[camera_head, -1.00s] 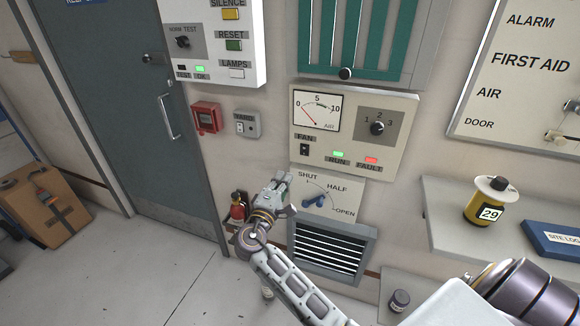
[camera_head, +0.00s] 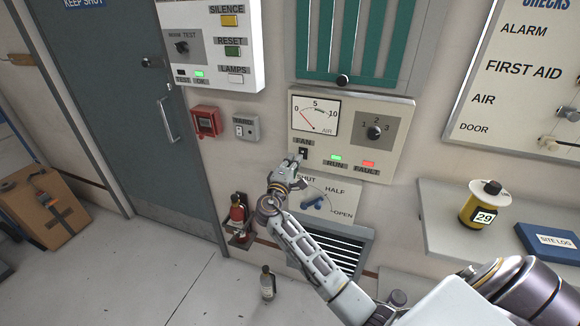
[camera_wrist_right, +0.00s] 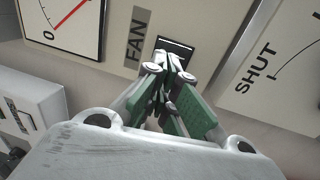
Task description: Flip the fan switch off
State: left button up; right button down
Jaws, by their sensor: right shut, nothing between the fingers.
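The fan switch (camera_head: 303,152) is a small black rocker below the FAN label on the cream air panel (camera_head: 393,151). In the right wrist view the switch (camera_wrist_right: 176,47) shows beyond my fingertips, its lower part hidden by them. My right gripper (camera_head: 297,161) is shut and empty, with its tips at the lower edge of the switch; it also shows in the right wrist view (camera_wrist_right: 170,72). I cannot tell whether the tips touch the switch. The green RUN lamp (camera_head: 336,157) and the red FAULT lamp (camera_head: 368,164) are lit. My left gripper is not in view.
A damper plate (camera_head: 340,207) with a blue lever (camera_head: 312,202) sits just below the panel. A vent grille (camera_head: 340,248) is lower. A shelf (camera_head: 440,217) with a yellow canister (camera_head: 481,206) juts out at the right. A fire extinguisher (camera_head: 238,215) hangs at the left.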

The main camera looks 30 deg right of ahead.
aim_at(303, 154)
jog(key=shift+x, duration=0.95)
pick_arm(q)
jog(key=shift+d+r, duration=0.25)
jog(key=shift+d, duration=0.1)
pick_arm(e)
jog(key=shift+w+d, duration=0.1)
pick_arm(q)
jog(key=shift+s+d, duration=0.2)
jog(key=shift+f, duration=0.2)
pick_arm(e)
jog(key=shift+d, duration=0.1)
